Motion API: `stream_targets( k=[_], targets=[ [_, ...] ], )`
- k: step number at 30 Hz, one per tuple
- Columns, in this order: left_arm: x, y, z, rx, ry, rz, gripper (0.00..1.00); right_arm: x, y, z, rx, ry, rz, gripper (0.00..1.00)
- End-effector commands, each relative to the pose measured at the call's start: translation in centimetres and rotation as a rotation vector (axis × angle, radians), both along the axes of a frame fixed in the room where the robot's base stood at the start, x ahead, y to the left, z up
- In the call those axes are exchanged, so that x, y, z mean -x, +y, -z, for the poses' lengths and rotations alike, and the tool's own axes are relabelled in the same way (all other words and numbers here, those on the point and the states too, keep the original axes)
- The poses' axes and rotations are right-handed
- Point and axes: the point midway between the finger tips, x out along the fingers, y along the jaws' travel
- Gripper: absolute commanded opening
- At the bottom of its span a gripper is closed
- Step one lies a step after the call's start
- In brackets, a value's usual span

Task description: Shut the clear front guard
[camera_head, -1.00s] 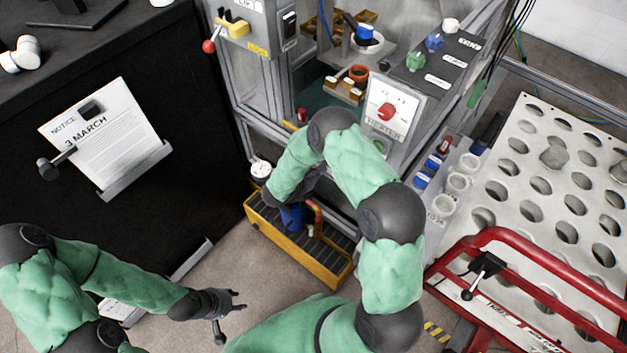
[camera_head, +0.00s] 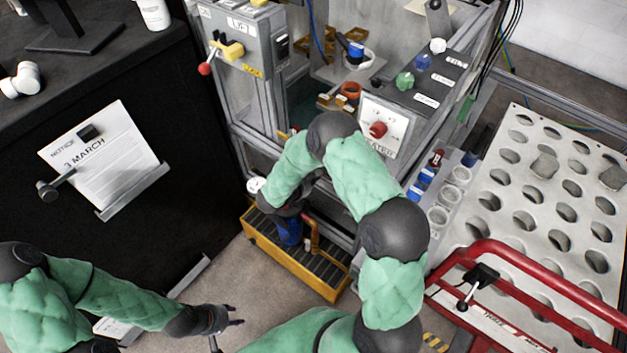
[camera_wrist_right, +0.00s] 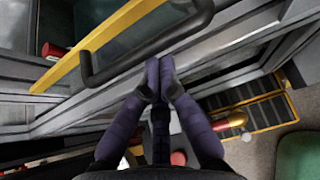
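The clear front guard shows in the right wrist view as a see-through panel with a yellow edge (camera_wrist_right: 112,30) and a black bar handle (camera_wrist_right: 150,43). My right gripper (camera_wrist_right: 160,76) is just below the handle, its purple fingers drawn together; no held object shows between them. I cannot tell whether the fingertips touch the bar. In the head view my right arm covers the right gripper and most of the machine's front opening. My left gripper (camera_head: 236,315) is low in the head view, over the floor, with its fingers apart and empty.
A yellow grated tray (camera_head: 290,267) stands low in front of the machine. A red-framed cart (camera_head: 500,255) and a perforated white plate (camera_head: 540,180) are at right. A black cabinet with a notice (camera_head: 105,150) is at left. A heater box (camera_head: 385,125) sits beside the opening.

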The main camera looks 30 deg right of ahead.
Motion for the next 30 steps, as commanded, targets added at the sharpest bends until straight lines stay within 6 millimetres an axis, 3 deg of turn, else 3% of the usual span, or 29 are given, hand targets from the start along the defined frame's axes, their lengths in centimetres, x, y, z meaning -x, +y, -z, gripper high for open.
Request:
stream_targets(
  k=[1, 18, 24, 30],
  targets=[
    [0.0, 0.0, -1.5, 0.000, 0.000, 0.000, 0.40, -0.2, -0.1, -2.4, 0.003, -0.009, 0.002, 0.00],
    [0.0, 0.0, -12.0, 0.000, 0.000, 0.000, 0.40, -0.3, -0.1, -20.4, 0.003, -0.011, 0.002, 0.00],
    [0.0, 0.0, -14.7, 0.000, 0.000, 0.000, 0.40, -0.3, -0.1, -25.2, 0.003, -0.009, 0.001, 0.00],
    [0.0, 0.0, -16.4, 0.000, 0.000, 0.000, 0.40, -0.2, -0.1, -28.2, 0.004, -0.007, 0.001, 0.00]
  ],
)
